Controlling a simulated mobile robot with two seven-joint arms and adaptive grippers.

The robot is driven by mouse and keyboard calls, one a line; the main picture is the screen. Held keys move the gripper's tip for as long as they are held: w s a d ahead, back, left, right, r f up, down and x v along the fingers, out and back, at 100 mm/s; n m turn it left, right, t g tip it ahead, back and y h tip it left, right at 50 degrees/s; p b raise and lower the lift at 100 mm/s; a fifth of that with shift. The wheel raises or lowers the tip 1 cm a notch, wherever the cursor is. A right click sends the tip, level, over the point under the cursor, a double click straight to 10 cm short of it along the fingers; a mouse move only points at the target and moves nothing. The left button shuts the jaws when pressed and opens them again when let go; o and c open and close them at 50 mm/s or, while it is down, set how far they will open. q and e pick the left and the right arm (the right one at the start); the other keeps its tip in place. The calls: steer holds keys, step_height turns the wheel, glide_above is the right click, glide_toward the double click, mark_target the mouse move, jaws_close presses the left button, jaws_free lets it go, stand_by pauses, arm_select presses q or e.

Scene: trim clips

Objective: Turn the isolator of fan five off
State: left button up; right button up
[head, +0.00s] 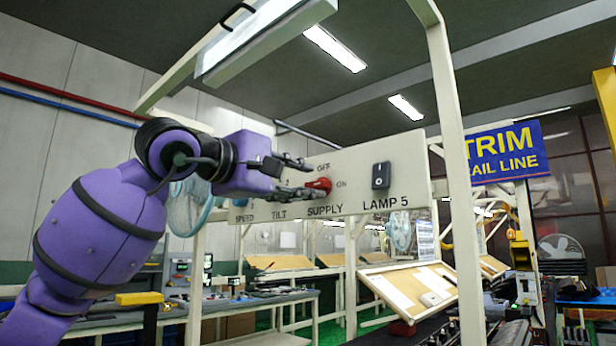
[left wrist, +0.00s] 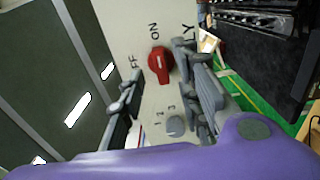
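The isolator is a red rotary knob (head: 319,184) above the word SUPPLY on a pale panel (head: 345,163). OFF is printed above it and ON to its right. Its handle lies level in the head view, pointing to ON. The knob also shows in the left wrist view (left wrist: 160,66), between the two fingers and in line with ON. My left gripper (head: 301,177) is open, its fingers to either side of the knob, one above and one lower. Whether a finger touches the knob I cannot tell. My right gripper is not in view.
A dark rocker switch (head: 381,175) sits above LAMP 5 on the panel. A grey numbered dial (left wrist: 175,126) is close to the fingers in the left wrist view. A pale post (head: 455,170) stands right of the panel. A pale blue fan (head: 188,208) is partly behind my arm.

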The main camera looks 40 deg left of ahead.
mark_target(319, 186)
arm_select(q)
steer(key=shift+w+d+p, duration=0.1)
steer(key=shift+w+p, duration=0.25)
steer(key=shift+w, duration=1)
jaws_close()
